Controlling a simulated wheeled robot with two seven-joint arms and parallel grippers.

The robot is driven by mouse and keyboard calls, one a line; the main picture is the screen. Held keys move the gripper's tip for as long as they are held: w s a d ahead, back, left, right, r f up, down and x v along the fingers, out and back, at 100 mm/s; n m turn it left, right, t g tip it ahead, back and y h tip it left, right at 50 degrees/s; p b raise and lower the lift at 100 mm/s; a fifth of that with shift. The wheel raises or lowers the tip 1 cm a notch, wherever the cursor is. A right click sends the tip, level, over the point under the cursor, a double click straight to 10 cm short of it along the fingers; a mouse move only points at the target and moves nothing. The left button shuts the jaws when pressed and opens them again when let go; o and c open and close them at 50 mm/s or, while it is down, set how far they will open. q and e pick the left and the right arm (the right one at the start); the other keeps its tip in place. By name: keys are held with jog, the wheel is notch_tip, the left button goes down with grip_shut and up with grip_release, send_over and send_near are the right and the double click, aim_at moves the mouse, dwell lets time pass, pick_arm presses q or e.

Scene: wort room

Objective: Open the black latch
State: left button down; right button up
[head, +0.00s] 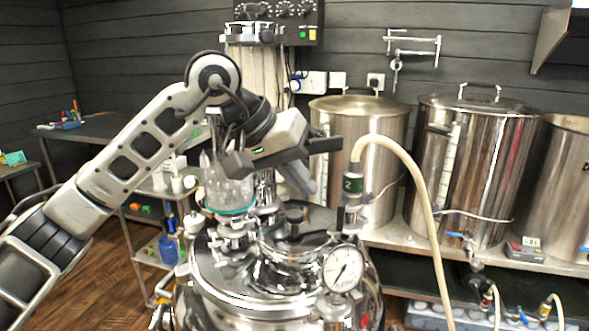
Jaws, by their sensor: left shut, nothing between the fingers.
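A shiny steel vessel (235,285) with a domed lid stands in front of me in the head view. A small dark knob-like fitting (293,214) stands on its top. It may be the black latch, but I cannot tell for sure. My left gripper (290,156) is above the vessel top, up and slightly left of that fitting and apart from it. It is shut with nothing in it, and its dark fingers hide part of the fittings behind. My right gripper is not in view.
A pressure gauge (343,268) sits at the vessel's front right. A pale hose (424,190) arches down on the right. A glass flask (228,190) stands close under my left gripper. Large steel pots (472,165) line the back bench.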

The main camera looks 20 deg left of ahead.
aim_at(321, 238)
pick_arm(q)
jog(key=x, duration=0.5)
jog(key=shift+p, duration=0.3)
jog(key=shift+w+d+f, duration=0.15)
jog(key=shift+d+f, duration=0.05)
jog(key=shift+f, duration=0.1)
